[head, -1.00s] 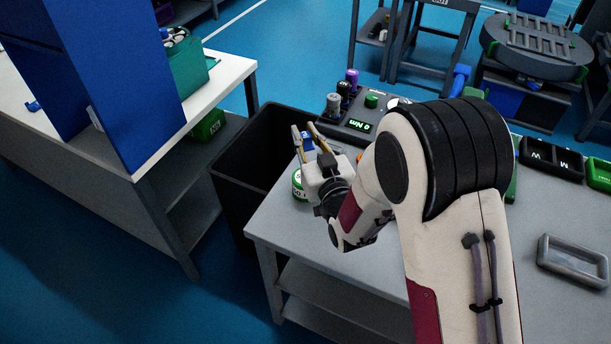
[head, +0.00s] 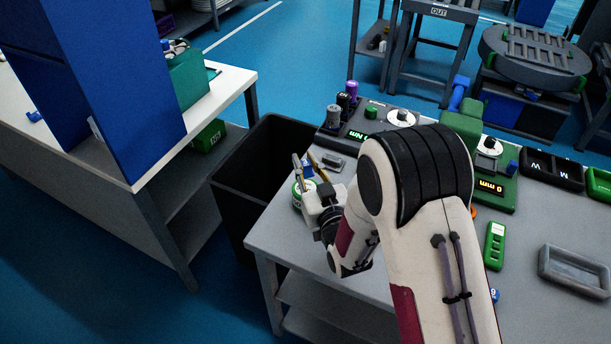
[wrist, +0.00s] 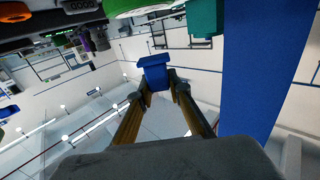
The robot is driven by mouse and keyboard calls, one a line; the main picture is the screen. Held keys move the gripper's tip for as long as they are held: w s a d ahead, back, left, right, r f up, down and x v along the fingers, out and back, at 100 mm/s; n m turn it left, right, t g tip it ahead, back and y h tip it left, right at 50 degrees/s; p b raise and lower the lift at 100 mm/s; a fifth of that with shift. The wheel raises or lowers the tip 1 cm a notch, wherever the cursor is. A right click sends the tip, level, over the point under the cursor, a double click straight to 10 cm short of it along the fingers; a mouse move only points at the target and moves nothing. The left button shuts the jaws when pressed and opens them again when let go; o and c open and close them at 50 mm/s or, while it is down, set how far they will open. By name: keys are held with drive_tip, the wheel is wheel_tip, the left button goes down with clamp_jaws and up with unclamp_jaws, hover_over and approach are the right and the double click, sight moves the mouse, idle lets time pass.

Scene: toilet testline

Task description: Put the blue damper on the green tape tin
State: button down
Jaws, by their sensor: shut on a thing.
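My gripper (head: 309,163) is shut on the blue damper (head: 307,171), which sits between its fingertips above the table's left corner. In the wrist view the damper (wrist: 155,73) shows as a small blue block with a wider cap, pinched at the finger ends. The green tape tin (head: 297,194), green and white, stands on the table just below the damper in the head view, partly hidden by my gripper. A green rounded edge at the top of the wrist view (wrist: 132,6) looks like the tin. I cannot tell whether damper and tin touch.
A black bin (head: 240,180) stands left of the grey table (head: 385,290). A grey tester with knobs (head: 378,125) is behind my gripper. A green tester (head: 490,185), green remote (head: 495,243) and grey tray (head: 573,268) lie to the right.

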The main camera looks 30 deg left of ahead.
sight(306, 176)
drive_tip(key=shift+f, duration=0.3)
drive_tip(key=shift+f, duration=2.05)
drive_tip(key=shift+f, duration=0.2)
drive_tip(key=c, duration=1.9)
unclamp_jaws()
drive_tip(key=shift+r, duration=0.15)
drive_tip(key=shift+v, duration=6)
drive_tip(key=shift+w+r, duration=0.1)
drive_tip(key=shift+r, duration=0.05)
